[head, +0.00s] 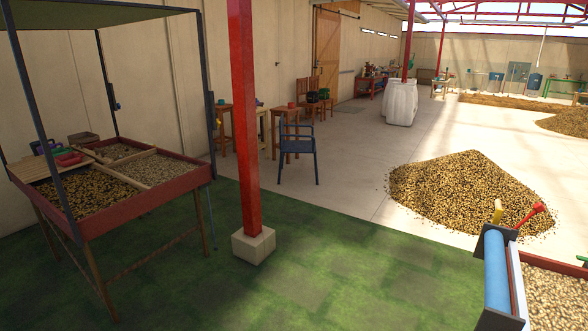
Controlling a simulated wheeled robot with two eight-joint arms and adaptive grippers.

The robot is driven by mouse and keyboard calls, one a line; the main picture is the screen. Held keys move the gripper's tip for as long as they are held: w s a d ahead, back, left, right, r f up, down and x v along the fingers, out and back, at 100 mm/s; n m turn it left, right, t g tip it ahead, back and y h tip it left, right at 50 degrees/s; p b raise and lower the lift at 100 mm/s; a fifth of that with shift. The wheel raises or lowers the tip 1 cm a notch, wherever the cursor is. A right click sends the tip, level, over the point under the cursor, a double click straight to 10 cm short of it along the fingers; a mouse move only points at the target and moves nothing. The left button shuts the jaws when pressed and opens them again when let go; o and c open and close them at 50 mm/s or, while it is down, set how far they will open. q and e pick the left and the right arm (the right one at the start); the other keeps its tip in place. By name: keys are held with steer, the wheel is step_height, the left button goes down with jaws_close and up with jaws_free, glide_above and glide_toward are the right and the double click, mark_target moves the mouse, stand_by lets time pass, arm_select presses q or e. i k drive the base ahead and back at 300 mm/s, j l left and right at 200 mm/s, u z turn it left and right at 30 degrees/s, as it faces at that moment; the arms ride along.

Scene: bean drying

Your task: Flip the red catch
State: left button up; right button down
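I cannot make out a part that is surely the red catch. A raised drying bed (140,209) with red sides and a canopy frame stands at the left, with beans in its sections. A small red item (68,159) lies on its wooden board, too small to identify. At the lower right, a second bed has a blue roller (496,268) at its end. A red-handled item (531,219) and a yellow-handled item (497,212) stick up behind the roller. Neither of my grippers is in view.
A red post (244,120) on a concrete block (254,245) stands right of the left bed. A blue chair (297,152) and a bean heap (470,190) are beyond it.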

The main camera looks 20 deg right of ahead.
mark_target(538, 207)
steer(key=i+l+z, duration=0.25)
steer(key=z, duration=0.2)
steer(key=i+l+z, duration=0.1)
steer(key=i+z, duration=0.75)
steer(key=i+j+z, duration=0.1)
steer(key=i+z, duration=0.15)
steer(key=z, duration=0.2)
steer(key=i+j+z, duration=0.2)
steer(key=z, duration=0.2)
steer(key=i+j+z, duration=0.2)
steer(key=i, duration=0.15)
